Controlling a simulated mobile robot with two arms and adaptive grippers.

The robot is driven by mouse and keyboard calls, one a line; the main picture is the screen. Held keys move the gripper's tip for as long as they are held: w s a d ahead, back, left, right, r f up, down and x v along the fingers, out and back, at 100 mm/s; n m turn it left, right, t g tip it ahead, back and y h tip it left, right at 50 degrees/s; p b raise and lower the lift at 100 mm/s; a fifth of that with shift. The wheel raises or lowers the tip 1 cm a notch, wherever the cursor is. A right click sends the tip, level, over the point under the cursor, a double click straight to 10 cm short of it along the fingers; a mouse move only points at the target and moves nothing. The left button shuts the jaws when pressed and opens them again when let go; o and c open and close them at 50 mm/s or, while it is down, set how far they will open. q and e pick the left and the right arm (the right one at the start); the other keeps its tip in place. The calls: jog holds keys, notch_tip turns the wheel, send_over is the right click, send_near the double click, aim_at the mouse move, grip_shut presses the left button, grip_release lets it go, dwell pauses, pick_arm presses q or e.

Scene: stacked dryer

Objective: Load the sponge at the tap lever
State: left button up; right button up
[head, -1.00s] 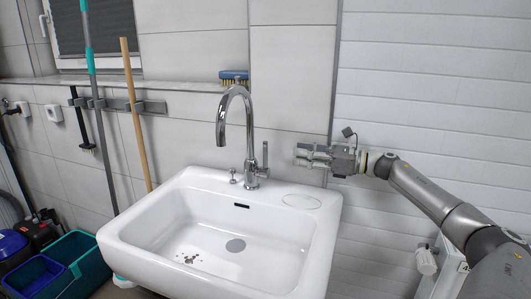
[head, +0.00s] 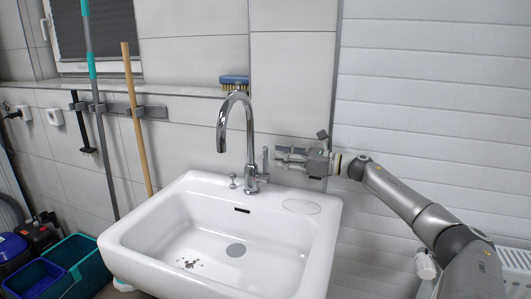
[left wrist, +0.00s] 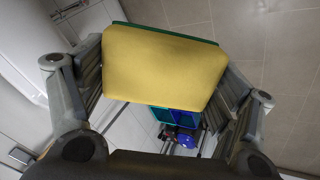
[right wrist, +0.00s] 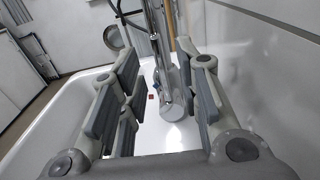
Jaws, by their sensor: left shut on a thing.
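The chrome tap (head: 250,140) stands at the back of the white sink, its upright lever (head: 265,160) on its right side. My right gripper (head: 283,157) is just right of the lever, fingers pointing left at it. In the right wrist view my right gripper (right wrist: 163,75) is open, with the chrome tap (right wrist: 158,45) showing between and beyond its fingers; I cannot tell whether it touches the lever. The yellow sponge with a green backing (left wrist: 163,60) is held between the fingers of my left gripper (left wrist: 164,75). The left gripper is outside the head view.
The white sink (head: 322,235) has dark specks near its drain. A blue brush (head: 234,82) lies on the ledge behind the tap. Broom handles (head: 137,120) lean at the left wall, above blue and green buckets (head: 82,262). The wall panels close off the right side.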

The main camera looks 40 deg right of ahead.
aim_at(265, 172)
jog(key=shift+p+x, duration=0.65)
jog(key=shift+x, duration=1.9)
jog(key=shift+c, duration=0.3)
grip_shut()
